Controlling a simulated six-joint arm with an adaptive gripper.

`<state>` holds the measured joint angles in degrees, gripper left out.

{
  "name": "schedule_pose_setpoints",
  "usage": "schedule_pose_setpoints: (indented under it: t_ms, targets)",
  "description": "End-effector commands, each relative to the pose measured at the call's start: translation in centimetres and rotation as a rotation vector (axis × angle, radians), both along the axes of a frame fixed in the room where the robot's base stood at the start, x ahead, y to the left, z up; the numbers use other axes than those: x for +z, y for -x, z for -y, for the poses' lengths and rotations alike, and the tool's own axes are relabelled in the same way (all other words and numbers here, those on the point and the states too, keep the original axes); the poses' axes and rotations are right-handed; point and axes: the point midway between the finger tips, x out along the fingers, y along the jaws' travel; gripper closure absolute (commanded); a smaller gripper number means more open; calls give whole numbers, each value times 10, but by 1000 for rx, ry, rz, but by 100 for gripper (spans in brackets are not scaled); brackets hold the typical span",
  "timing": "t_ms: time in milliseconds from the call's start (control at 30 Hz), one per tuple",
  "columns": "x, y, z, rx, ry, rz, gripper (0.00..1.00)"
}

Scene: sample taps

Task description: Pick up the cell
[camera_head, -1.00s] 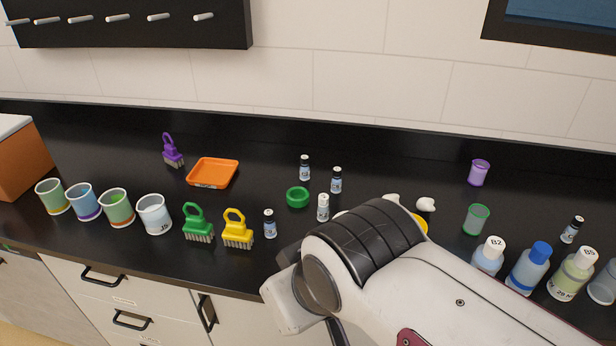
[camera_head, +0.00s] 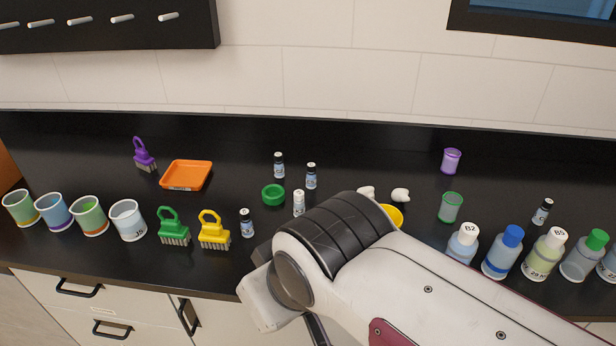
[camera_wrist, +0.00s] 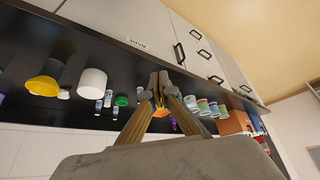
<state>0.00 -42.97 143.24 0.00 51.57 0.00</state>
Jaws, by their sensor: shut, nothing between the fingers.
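I cannot tell which thing is the cell; nothing in view is clearly marked as one. In the head view my arm hides the gripper and part of the bench front.
Green (camera_head: 174,228) and yellow (camera_head: 214,231) brushes, an orange tray (camera_head: 164,186) and a green ring (camera_head: 273,194) lie left of my arm. Several beakers line the far left. Bottles, including a blue-capped one (camera_head: 503,252), stand at right. The back middle of the bench is clear.

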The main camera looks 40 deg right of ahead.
Motion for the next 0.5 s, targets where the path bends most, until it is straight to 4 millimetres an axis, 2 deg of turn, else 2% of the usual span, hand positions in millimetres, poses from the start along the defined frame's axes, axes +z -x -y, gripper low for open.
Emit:
schedule_pose_setpoints:
  t_ms: [400, 500]
  targets:
    - [0, 0, 0, 0, 0, 0, 100]
    - [0, 0, 0, 0, 0, 0, 74]
